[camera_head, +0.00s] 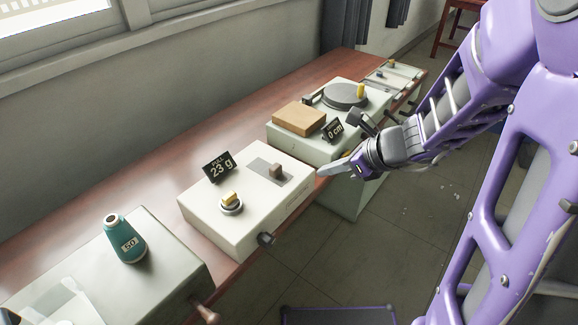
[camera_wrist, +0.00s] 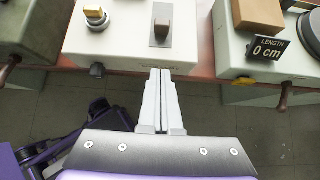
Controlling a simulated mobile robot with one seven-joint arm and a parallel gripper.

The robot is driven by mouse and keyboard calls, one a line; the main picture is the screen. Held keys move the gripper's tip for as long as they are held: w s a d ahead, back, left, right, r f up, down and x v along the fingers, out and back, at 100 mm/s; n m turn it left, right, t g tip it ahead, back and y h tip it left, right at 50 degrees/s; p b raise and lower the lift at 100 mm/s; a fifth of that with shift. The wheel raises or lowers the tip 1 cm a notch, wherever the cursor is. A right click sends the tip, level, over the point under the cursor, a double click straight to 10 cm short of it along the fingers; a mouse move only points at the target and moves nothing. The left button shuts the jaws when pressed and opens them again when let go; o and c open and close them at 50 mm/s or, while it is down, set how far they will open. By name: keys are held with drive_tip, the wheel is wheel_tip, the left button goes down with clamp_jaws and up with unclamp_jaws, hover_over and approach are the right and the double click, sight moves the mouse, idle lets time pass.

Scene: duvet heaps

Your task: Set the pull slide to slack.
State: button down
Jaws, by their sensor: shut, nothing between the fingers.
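The pull slide (camera_head: 276,170) is a small brown-grey block in a grey slotted plate on top of the middle white box (camera_head: 225,215). It stands near the plate's middle in the head view; no slack mark is readable. A black sign (camera_head: 219,167) on the same box reads PULL 23 g. My gripper (camera_head: 324,171) is shut and empty, just off the box's right end in the head view. In the wrist view my gripper (camera_wrist: 160,72) has its fingertips at the box's near edge, in line with the pull slide (camera_wrist: 161,30) and apart from it.
The middle box also bears a yellow-topped knob (camera_head: 230,199) and a dark side knob (camera_head: 265,239). The box beyond carries a tan block (camera_head: 299,119), a round grey plate (camera_head: 345,95) and a 0 cm sign (camera_head: 333,130). A teal spool (camera_head: 125,240) stands on the nearest box.

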sight(279, 174)
drive_tip(key=b+x, duration=0.3)
drive_tip(key=x, duration=0.6)
drive_tip(key=shift+a+f, duration=0.1)
drive_tip(key=shift+f, duration=0.15)
drive_tip(key=w+a, duration=0.2)
drive_tip(key=shift+w+a, duration=0.1)
drive_tip(key=shift+a, duration=0.3)
drive_tip(key=shift+w+a, duration=0.35)
drive_tip(key=w+a, duration=0.1)
drive_tip(key=a, duration=0.1)
drive_tip(key=w+a, duration=0.2)
drive_tip(key=shift+w+a, duration=0.15)
drive_tip(key=shift+a, duration=0.1)
